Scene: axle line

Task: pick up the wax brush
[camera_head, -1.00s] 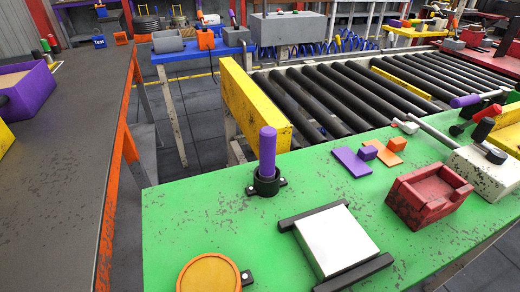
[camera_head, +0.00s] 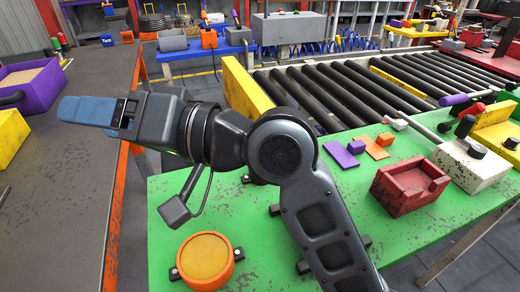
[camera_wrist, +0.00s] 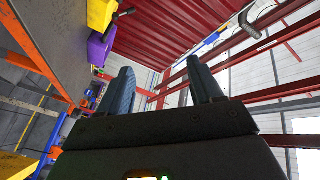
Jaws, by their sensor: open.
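I cannot tell for sure which thing is the wax brush. An upright purple handle in a black ring holder, seen earlier on the green bench (camera_head: 420,235), is now hidden behind my arm. A purple handle (camera_head: 455,100) lies at the bench's far right edge. My gripper (camera_head: 68,109) is raised at the left, pointing left over the dark table, apart from both handles. In the wrist view my gripper (camera_wrist: 160,78) has its two blue fingers apart with nothing between them.
The dark table (camera_head: 60,200) holds a purple bin (camera_head: 38,88) and a yellow bin (camera_head: 12,138). On the green bench are an orange round dish (camera_head: 205,262), a red tray (camera_head: 410,195) and a white block (camera_head: 470,165). A roller conveyor (camera_head: 350,95) runs behind.

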